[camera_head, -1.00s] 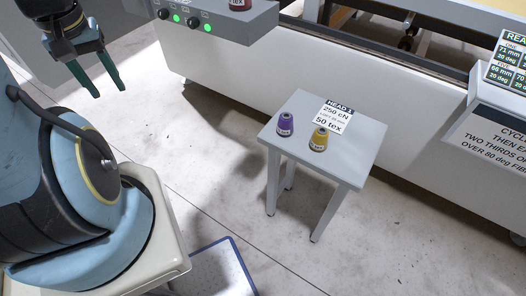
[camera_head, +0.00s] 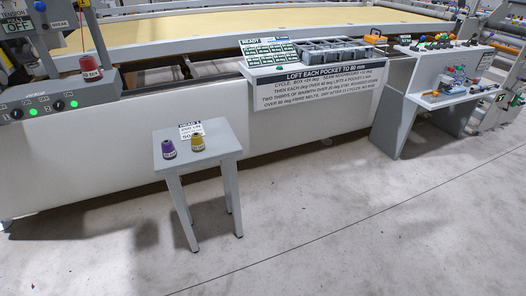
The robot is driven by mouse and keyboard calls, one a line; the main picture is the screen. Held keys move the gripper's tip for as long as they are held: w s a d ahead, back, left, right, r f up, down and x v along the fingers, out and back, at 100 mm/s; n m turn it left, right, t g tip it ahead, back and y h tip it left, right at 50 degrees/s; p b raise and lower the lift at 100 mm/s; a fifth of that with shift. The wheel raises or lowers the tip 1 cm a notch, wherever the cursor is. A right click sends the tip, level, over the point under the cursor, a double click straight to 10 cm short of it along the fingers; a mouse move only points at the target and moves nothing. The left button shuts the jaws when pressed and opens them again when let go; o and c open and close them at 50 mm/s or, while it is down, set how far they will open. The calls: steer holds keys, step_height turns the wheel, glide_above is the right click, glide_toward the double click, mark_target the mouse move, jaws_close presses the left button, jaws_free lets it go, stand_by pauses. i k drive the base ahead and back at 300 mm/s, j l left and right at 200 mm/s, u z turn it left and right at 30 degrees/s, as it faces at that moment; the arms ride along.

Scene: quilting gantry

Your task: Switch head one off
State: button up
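A grey control box (camera_head: 60,98) stands at the left on the machine's long white side. Its front has two dark knobs, a left knob (camera_head: 16,114) and a right knob (camera_head: 58,105). A lit green lamp (camera_head: 33,111) is beside the left knob and another lit green lamp (camera_head: 74,103) is beside the right one. The small label between them is too small to read. A red cone of thread (camera_head: 90,68) stands on top of the box. A card marked HEAD 1 (camera_head: 190,130) lies on a small grey stool. My gripper is out of view.
The stool (camera_head: 228,145) stands in front of the machine and carries a purple cone (camera_head: 168,148) and a yellow cone (camera_head: 197,142). A sloped sign panel (camera_head: 320,88) and a grey side bench (camera_head: 400,105) jut out to the right. Open concrete floor (camera_head: 350,230) lies in front.

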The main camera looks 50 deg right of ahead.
mark_target(16, 113)
steer(key=z, duration=1.55)
steer(key=k+j, duration=0.1)
steer(key=k+j+u, duration=0.3)
steer(key=j+u, duration=0.15)
steer(key=j, duration=0.15)
steer(key=k+j+u, duration=0.2)
steer(key=i+j+u, duration=0.1)
steer(key=u, duration=1.15)
